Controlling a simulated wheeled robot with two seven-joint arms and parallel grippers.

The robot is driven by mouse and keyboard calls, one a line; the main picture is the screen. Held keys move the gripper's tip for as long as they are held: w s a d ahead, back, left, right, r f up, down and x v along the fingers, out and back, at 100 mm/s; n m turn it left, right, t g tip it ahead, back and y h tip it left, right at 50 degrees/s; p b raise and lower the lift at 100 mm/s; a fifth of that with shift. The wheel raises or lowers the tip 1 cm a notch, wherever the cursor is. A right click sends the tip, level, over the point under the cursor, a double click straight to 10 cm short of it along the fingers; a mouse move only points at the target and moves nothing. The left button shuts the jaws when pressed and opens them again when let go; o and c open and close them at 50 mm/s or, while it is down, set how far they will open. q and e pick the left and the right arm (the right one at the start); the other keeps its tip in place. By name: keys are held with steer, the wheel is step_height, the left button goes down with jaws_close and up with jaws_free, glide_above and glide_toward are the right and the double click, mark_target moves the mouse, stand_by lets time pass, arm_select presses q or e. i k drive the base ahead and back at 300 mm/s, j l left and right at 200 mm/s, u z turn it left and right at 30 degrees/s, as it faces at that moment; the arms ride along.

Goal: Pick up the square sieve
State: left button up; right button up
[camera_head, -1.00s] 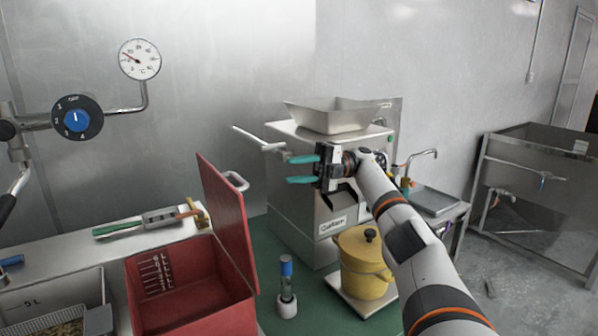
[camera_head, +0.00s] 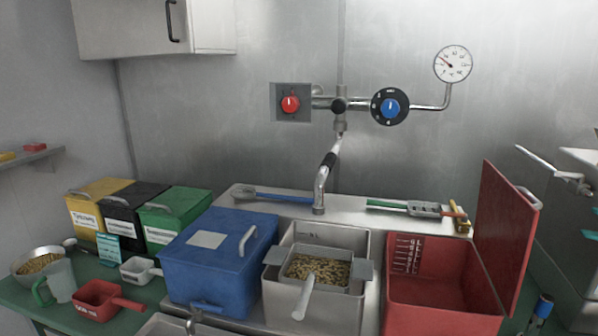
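The square sieve (camera_head: 365,270) is grey metal, with flat side tabs and a light handle (camera_head: 304,299) pointing toward me. It sits in the top of a grey square bin (camera_head: 340,317) at the lower middle. Beans (camera_head: 318,270) fill it, so its mesh is hidden. Only the tips of my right gripper (camera_head: 593,223) show at the far right edge, spread apart, beside the grinder and far from the sieve. My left gripper is not in view.
A blue lidded box (camera_head: 205,268) stands close left of the sieve. A red bin (camera_head: 440,312) with its lid (camera_head: 502,230) raised stands close right. A tap spout (camera_head: 320,185) hangs behind the sieve. A red scoop (camera_head: 100,300) lies at the left.

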mark_target(308, 267)
steer(key=k+j, duration=0.3)
steer(key=j, duration=0.15)
steer(key=k+j, duration=0.3)
steer(key=j, duration=0.15)
steer(key=k+j, duration=0.25)
steer(key=j, duration=0.2)
